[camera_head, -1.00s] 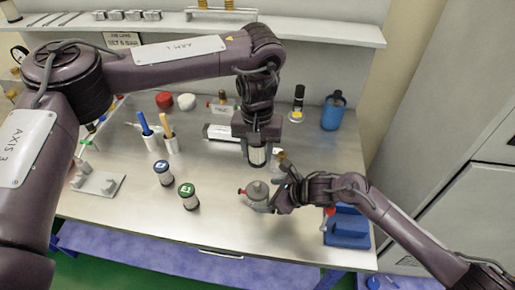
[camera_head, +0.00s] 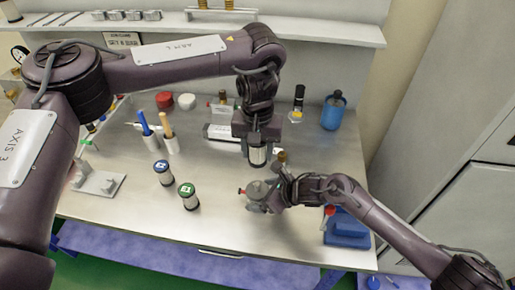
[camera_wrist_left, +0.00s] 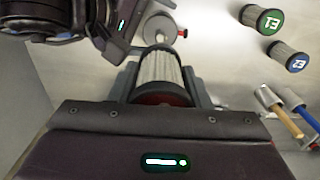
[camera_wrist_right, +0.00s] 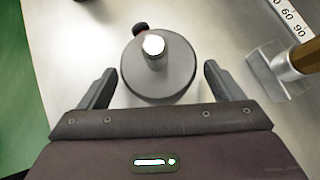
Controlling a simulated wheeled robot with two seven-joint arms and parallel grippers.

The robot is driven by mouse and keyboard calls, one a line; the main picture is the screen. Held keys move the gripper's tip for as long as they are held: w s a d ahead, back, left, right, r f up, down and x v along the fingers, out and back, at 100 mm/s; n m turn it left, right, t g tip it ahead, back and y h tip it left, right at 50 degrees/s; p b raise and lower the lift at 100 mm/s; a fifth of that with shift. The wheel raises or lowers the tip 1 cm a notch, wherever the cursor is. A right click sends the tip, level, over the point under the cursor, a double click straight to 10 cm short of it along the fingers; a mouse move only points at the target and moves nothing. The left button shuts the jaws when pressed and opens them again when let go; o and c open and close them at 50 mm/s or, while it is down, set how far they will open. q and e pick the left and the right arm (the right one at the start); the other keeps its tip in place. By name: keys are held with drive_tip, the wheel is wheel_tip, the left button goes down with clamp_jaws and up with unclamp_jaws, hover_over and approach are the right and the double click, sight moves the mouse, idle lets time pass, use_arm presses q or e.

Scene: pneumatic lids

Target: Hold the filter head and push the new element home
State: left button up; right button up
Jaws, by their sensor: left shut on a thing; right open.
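A white pleated filter element (camera_head: 257,155) hangs upright in my left gripper (camera_head: 258,148), which is shut on it. The left wrist view shows this element (camera_wrist_left: 161,72) between the fingers. The grey, round filter head (camera_head: 256,188), with a red knob on its side, stands on the bench below and slightly in front of the element, apart from it. My right gripper (camera_head: 275,196) is open at the head's right side. In the right wrist view the head (camera_wrist_right: 160,75) lies between the spread fingers, with gaps on both sides. The head's right side is hidden in the head view.
Two capped elements, green E1 (camera_head: 188,198) and blue E2 (camera_head: 163,173), stand to the left. A blue block (camera_head: 347,228) sits at the front right corner. Bench between E1 and the head is clear.

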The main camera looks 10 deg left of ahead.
use_arm(q)
drive_tip(key=shift+f+b, duration=0.5)
drive_tip(key=shift+f, duration=0.05)
drive_tip(key=shift+f+b, duration=0.3)
use_arm(e)
drive_tip(key=shift+c, duration=0.2)
drive_tip(key=c, duration=1)
drive_tip(key=shift+o, duration=0.2)
use_arm(q)
drive_tip(key=shift+f, duration=0.2)
use_arm(e)
drive_tip(key=shift+s+f, duration=0.1)
drive_tip(key=shift+f, duration=0.05)
drive_tip(key=shift+s+d+f, duration=0.1)
drive_tip(key=shift+s+f, duration=0.05)
idle(0.3)
